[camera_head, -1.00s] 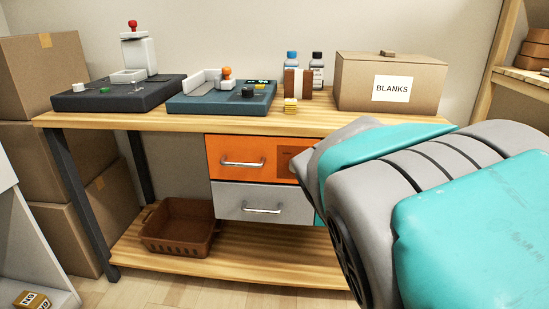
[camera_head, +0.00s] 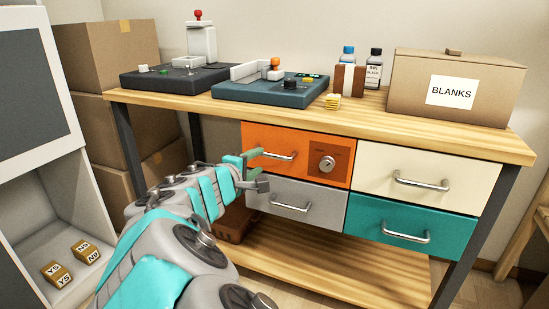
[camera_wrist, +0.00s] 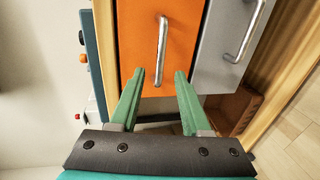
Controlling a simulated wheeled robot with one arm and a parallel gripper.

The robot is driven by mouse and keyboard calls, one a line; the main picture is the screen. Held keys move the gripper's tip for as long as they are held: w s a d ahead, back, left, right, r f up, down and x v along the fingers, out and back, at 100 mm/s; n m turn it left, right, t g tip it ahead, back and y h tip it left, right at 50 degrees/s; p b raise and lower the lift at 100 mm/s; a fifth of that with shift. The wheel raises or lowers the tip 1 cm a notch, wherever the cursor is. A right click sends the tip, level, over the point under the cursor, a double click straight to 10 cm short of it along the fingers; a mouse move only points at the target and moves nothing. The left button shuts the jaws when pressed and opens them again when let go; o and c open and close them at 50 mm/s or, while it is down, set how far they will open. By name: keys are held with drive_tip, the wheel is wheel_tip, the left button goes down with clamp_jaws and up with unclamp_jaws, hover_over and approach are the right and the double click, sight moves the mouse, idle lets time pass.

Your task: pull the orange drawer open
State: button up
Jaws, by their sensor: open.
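The orange drawer (camera_head: 308,141) is at the upper left of the bench's drawer block and looks shut. It has a silver bar handle (camera_head: 276,155) on its left part and a round dial (camera_head: 327,163) on its right part. My gripper (camera_head: 254,167) is in front of the handle's left side, its fingers apart. In the wrist view, the handle (camera_wrist: 162,38) stands upright beyond the gap between the two green fingertips (camera_wrist: 160,77). The fingers are empty and short of the handle. My gripper hides part of the drawer's left edge in the head view.
A grey drawer (camera_head: 318,204) lies below, a cream drawer (camera_head: 445,171) to the right and a teal drawer (camera_head: 440,240) below that. A brown basket (camera_head: 233,229) is on the lower shelf. A cardboard box (camera_head: 470,85) and two presses stand on the bench (camera_head: 420,128).

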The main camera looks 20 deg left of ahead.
sight(268, 156)
drive_tip(key=x, duration=0.7)
drive_tip(key=shift+w+d+f, duration=0.1)
drive_tip(key=shift+w, duration=0.25)
clamp_jaws()
idle(1.1)
